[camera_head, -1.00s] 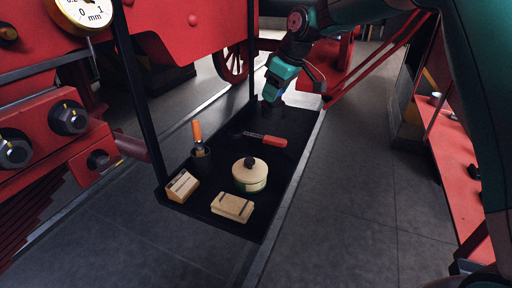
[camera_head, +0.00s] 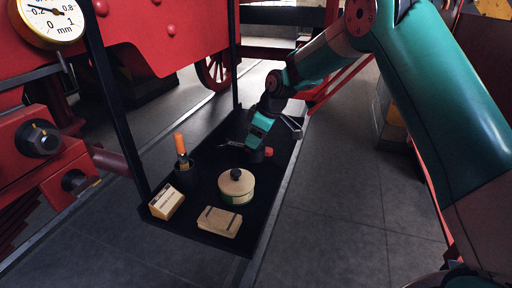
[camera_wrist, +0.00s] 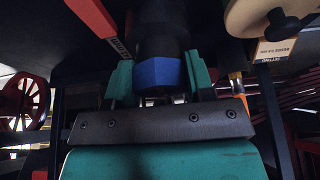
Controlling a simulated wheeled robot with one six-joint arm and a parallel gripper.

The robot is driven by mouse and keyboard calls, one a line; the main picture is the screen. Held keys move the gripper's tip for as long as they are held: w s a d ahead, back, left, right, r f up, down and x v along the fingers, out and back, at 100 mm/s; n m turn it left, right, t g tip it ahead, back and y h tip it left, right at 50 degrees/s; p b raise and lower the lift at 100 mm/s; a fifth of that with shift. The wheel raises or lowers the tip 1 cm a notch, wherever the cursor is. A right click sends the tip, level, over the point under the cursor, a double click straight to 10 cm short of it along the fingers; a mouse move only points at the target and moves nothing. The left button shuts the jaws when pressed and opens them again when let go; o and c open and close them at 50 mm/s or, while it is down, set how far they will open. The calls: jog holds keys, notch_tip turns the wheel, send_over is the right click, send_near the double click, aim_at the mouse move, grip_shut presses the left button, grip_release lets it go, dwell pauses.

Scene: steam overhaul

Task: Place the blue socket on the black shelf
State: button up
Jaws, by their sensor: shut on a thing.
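My gripper (camera_head: 256,149) is low over the black shelf (camera_head: 212,151), at its middle to right part, behind the round cream pot. In the wrist view my gripper (camera_wrist: 160,82) has its teal fingers on both sides of the blue socket (camera_wrist: 158,72), with a dark cylindrical part beyond the blue band. The socket is held between the fingers. In the head view the socket is mostly hidden by the gripper. I cannot tell whether it touches the shelf.
A cream pot with a black knob (camera_head: 236,187), a wooden block (camera_head: 220,222), a small box (camera_head: 166,203) and a dark cup with an orange-handled tool (camera_head: 185,172) stand on the shelf's near part. A red-handled tool (camera_wrist: 97,24) lies close to the gripper. Black posts rise at the shelf's left side.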

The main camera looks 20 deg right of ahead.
jog(key=shift+f+p, duration=0.35)
jog(key=shift+f, duration=1.85)
jog(key=o, duration=1.3)
jog(key=shift+f, duration=0.15)
jog(key=b+v, duration=0.2)
jog(key=v, duration=1)
jog(key=s+a+r+m+g, duration=0.1)
jog(key=s+a+r, duration=0.2)
jog(key=s, duration=0.6)
jog(key=s+a+r+m, duration=0.1)
jog(key=s+a+r, duration=0.3)
jog(key=s, duration=0.4)
jog(key=shift+m+g+y, duration=0.3)
jog(key=shift+m+g, duration=0.5)
jog(key=shift+m, duration=0.1)
jog(key=s, duration=1.3)
jog(key=s+a+f, duration=0.1)
jog(key=s, duration=0.5)
jog(key=shift+s, duration=0.3)
